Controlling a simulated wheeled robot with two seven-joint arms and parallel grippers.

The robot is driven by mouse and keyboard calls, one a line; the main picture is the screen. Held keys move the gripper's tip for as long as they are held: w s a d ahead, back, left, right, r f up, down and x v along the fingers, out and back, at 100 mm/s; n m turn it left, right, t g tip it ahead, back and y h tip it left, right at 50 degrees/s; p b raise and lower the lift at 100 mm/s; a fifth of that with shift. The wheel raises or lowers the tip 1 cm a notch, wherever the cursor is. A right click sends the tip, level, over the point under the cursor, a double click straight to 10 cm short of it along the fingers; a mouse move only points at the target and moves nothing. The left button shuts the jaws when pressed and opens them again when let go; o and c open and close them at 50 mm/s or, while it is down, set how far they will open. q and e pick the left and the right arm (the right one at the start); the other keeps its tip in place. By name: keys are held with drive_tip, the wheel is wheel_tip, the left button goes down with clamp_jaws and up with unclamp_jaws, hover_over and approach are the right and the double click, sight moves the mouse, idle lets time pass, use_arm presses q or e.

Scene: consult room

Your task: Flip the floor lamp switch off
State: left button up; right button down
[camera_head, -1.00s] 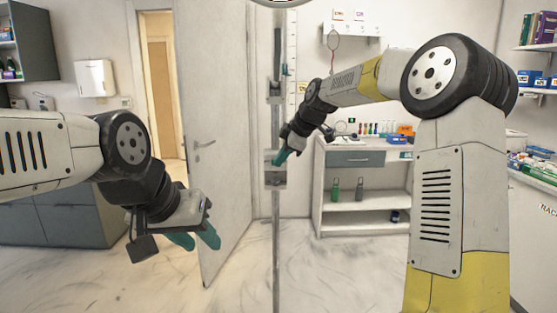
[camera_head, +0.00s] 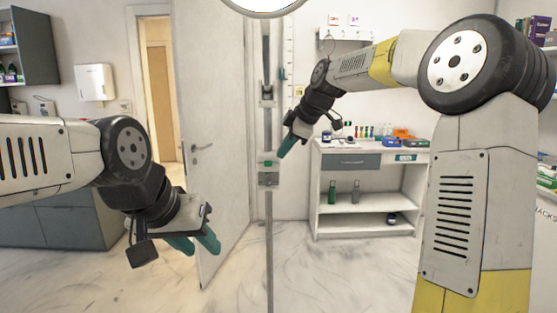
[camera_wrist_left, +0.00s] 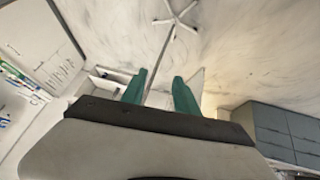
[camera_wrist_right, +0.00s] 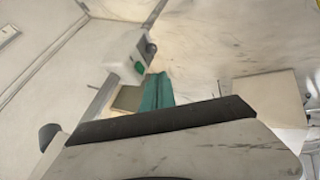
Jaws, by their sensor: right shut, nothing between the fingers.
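The floor lamp stands upright in the middle of the head view, with a thin grey pole (camera_head: 268,235) and a round white head (camera_head: 262,5) cut off by the top edge. A small box with a green part (camera_head: 268,163) sits on the pole; it also shows in the right wrist view, where the green part (camera_wrist_right: 139,67) is beside my fingers. I cannot tell the switch's position. My right gripper (camera_head: 286,147) is shut and empty, just right of the box, seemingly apart from it. My left gripper (camera_head: 195,243) is open and empty, low and left of the pole.
A door (camera_head: 212,130) stands ajar behind the lamp at left. A white shelf unit (camera_head: 372,202) with bottles and tubes is behind at right. Grey cabinets (camera_head: 70,222) line the left. The floor around the pole is clear.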

drive_tip(key=v, duration=0.3)
drive_tip(key=shift+d+r, duration=0.1)
drive_tip(key=shift+r, duration=0.05)
